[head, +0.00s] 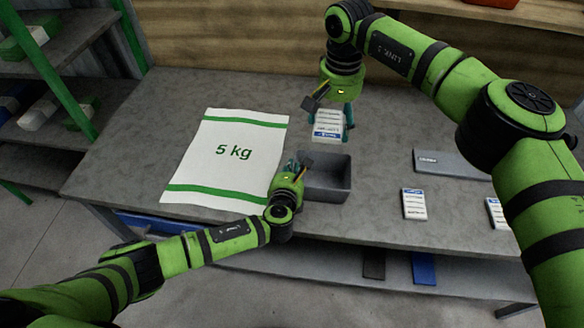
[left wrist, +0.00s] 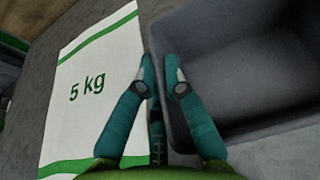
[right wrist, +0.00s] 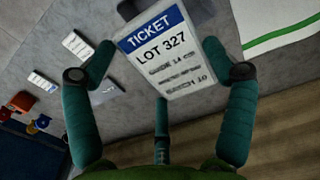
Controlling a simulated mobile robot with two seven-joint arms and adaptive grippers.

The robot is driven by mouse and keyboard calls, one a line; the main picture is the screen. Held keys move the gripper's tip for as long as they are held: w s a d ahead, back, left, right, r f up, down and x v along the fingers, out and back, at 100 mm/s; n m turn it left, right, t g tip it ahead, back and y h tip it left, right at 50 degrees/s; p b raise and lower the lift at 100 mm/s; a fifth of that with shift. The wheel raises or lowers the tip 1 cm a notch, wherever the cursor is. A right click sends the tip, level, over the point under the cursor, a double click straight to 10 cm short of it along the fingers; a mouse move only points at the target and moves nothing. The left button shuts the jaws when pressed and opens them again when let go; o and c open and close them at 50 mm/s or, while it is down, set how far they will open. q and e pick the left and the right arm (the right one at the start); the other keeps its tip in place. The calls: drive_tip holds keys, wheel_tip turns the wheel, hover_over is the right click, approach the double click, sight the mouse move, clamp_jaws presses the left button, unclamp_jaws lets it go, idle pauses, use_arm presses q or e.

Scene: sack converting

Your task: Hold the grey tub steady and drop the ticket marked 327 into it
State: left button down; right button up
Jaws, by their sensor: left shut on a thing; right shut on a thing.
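The grey tub (head: 328,194) stands on the table right of the sack, near the front edge. My left gripper (head: 299,166) is at its left wall. In the left wrist view its fingers (left wrist: 162,64) are shut on the rim of the tub (left wrist: 235,50). My right gripper (head: 333,106) is shut on a white ticket with a blue top band (head: 328,126), held above the table at the tub's back side. In the right wrist view the ticket (right wrist: 163,50) reads "LOT 327" and sits tilted between the fingers. The tub floor visible in the head view looks empty.
A white "5 kg" sack with green bands (head: 228,150) lies flat on the left of the table. Right of the tub lie two other tickets (head: 414,204) (head: 497,212) and a flat grey block (head: 452,164). Shelves (head: 70,50) stand at the left. The table's back left is clear.

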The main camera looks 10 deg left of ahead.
sight(334, 124)
use_arm(q)
drive_tip(key=shift+f, duration=0.1)
use_arm(e)
drive_tip(key=shift+f, duration=3.05)
drive_tip(key=o, duration=1)
drive_tip(key=shift+f, duration=0.15)
wheel_tip(334, 124, up, 12)
drive_tip(key=shift+s+r, duration=0.1)
use_arm(q)
drive_tip(key=c, duration=1.2)
unclamp_jaws()
drive_tip(key=shift+c, duration=0.2)
